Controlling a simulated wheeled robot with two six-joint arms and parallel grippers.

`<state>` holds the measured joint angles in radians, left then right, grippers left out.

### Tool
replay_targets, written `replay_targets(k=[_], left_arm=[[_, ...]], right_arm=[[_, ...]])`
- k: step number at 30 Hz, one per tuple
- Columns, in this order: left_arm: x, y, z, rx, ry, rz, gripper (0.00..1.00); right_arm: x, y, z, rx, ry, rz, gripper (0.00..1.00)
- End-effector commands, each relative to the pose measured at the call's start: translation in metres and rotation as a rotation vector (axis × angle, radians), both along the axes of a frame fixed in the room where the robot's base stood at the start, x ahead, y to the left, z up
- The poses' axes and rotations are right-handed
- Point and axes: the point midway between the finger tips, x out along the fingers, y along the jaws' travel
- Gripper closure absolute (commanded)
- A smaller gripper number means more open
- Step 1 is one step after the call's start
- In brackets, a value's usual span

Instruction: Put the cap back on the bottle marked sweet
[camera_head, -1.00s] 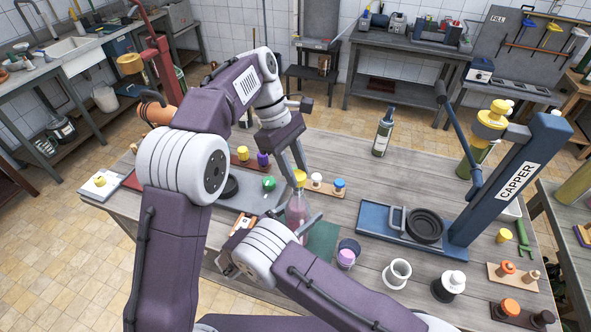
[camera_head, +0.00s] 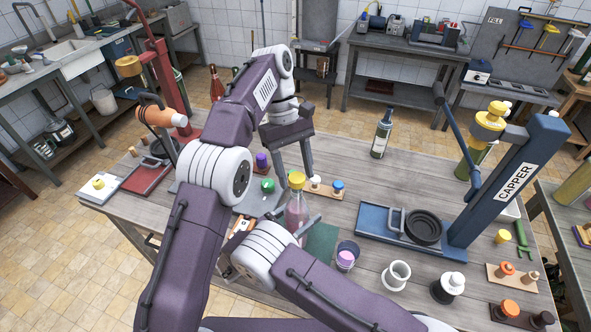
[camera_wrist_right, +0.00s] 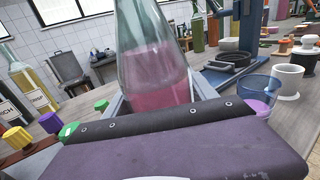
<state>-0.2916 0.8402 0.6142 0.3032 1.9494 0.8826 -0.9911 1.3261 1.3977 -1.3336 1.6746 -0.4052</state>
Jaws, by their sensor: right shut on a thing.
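A clear bottle with pink liquid (camera_head: 296,214) stands about upright near the middle of the table. It also shows in the right wrist view (camera_wrist_right: 160,75), its top out of frame. No marking on it is readable. A yellow cap (camera_head: 297,180) is at the bottle's mouth; I cannot tell how firmly it sits. My right gripper (camera_head: 290,228) is shut around the bottle's lower body. My left gripper (camera_head: 296,168) is just behind and above the cap, its fingers seemingly apart and clear of it, partly hidden by its own arm.
A green cap (camera_head: 267,185) and a purple cap (camera_head: 262,160) are left of the bottle. The blue capper (camera_head: 500,190) and a dark green bottle (camera_head: 382,134) are further right.

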Motion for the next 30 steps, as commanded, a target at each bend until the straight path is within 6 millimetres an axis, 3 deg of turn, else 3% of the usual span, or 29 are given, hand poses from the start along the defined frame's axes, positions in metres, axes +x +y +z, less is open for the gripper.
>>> replay_targets(k=[4, 8, 12, 18, 22, 27, 30], left_arm=[[0.011, 0.007, -0.019, -0.041, 0.015, 0.032, 0.47], [0.032, 0.023, -0.056, -0.132, 0.026, 0.109, 0.47], [0.068, 0.023, -0.072, -0.069, -0.007, 0.507, 0.47], [0.074, -0.016, -0.013, 0.076, -0.083, 0.919, 0.47], [0.05, -0.032, 0.039, 0.166, -0.147, 1.143, 0.47], [0.011, -0.013, 0.065, 0.312, -0.182, 1.129, 0.47], [0.0, -0.006, 0.073, 0.354, -0.191, 1.122, 0.47]], right_arm=[[0.0, 0.0, 0.0, -0.001, 0.001, -0.001, 1.0], [0.0, 0.0, 0.0, -0.001, 0.001, -0.001, 1.0], [0.0, 0.0, 0.0, -0.001, 0.001, 0.0, 1.0], [0.0, 0.0, -0.001, 0.001, 0.001, 0.0, 1.0], [0.0, 0.0, -0.001, 0.0, 0.001, 0.0, 1.0], [0.0, 0.0, -0.001, -0.001, 0.001, -0.001, 1.0], [0.0, 0.0, 0.0, -0.001, 0.001, -0.001, 1.0]])
